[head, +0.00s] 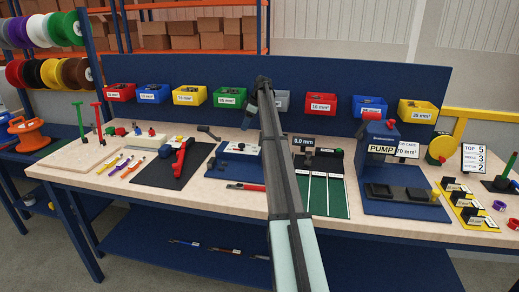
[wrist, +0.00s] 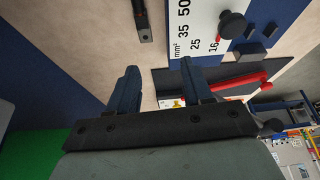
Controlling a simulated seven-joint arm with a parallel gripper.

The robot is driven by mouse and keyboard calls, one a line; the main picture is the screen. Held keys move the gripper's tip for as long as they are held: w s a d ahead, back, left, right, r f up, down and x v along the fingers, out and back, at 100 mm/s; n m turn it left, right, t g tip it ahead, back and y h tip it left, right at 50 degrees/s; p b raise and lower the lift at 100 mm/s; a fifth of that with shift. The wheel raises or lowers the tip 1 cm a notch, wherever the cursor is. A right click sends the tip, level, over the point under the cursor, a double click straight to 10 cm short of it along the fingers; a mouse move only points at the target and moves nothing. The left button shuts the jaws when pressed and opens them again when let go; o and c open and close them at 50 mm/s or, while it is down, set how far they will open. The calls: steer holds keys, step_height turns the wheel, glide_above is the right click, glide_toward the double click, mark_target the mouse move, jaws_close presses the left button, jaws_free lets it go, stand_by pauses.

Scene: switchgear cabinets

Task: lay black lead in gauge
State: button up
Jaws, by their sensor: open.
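My gripper (head: 254,101) is raised over the back of the bench, in front of the blue back panel. In the wrist view its two dark blue fingers (wrist: 159,72) stand apart with nothing between them. A short dark bar with a copper-coloured spot (wrist: 145,22) lies on the bench beyond the fingers; I cannot tell whether it is the black lead. In the head view another short dark piece (head: 208,132) lies behind the black mat.
A knob station with a mm² scale (wrist: 205,25) sits close by. A red-handled tool (head: 180,155) lies on a black mat. A green laned mat (head: 335,196), a PUMP station (head: 383,140) and several bins (head: 230,97) on the panel surround the work area.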

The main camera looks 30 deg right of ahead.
steer(key=w+a+m+g+h, duration=0.3)
steer(key=w+a+m+h, duration=0.1)
steer(key=w+m, duration=0.25)
steer(key=s+d+r+m+g+h, duration=0.1)
steer(key=s+d+m+g, duration=0.15)
steer(key=m, duration=1.25)
steer(key=s+d+m+g+h, duration=0.1)
steer(key=s+d+m+h, duration=0.15)
steer(key=m, duration=1.25)
steer(key=shift+m+y, duration=0.25)
steer(key=shift+y, duration=0.1)
steer(key=shift+w+d+x, duration=0.1)
steer(key=shift+x, duration=2.15)
steer(key=shift+w+d+x, duration=0.1)
steer(key=shift+w+x, duration=0.05)
steer(key=shift+x, duration=2.1)
steer(key=shift+w+d+x, duration=0.1)
steer(key=shift+x, duration=2.1)
